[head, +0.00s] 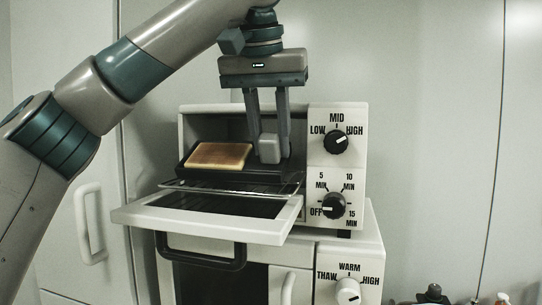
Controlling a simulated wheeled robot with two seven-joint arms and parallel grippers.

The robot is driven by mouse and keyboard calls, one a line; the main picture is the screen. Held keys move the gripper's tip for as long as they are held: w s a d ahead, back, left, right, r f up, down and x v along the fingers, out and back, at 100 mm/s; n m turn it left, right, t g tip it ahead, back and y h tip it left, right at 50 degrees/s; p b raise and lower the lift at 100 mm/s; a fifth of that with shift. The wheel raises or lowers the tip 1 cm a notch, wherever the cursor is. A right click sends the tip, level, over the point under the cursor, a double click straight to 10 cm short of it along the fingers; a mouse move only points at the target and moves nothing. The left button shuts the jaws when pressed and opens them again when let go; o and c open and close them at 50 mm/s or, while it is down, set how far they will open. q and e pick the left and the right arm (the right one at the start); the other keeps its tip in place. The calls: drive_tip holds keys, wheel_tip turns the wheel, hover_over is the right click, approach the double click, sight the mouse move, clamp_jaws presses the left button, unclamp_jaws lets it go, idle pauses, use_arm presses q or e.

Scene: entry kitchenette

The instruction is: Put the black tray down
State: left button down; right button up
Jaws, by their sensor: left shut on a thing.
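The black tray (232,174) is in the mouth of the white toaster oven (335,200), just above the wire rack (215,188). I cannot tell whether the tray touches the rack. A slice of toast (218,155) lies on its left part. My left gripper (269,158) points down in front of the oven opening and is shut on the tray at its right part; the fingers hide that part. The oven's door (205,221) is folded down open. My right gripper is not in view.
The open door with its black handle (204,258) sticks out below the tray. The knob panel stands close to the right of my gripper. A second appliance (348,262) is under the oven. Small bottles (433,294) stand at the lower right.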

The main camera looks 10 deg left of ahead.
use_arm(q)
drive_tip(key=shift+f, duration=0.35)
drive_tip(key=c, duration=1.4)
unclamp_jaws()
drive_tip(key=shift+f, duration=0.15)
drive_tip(key=shift+w, duration=0.1)
drive_tip(key=shift+r, duration=0.2)
drive_tip(key=v, duration=1.2)
drive_tip(key=shift+p, duration=0.3)
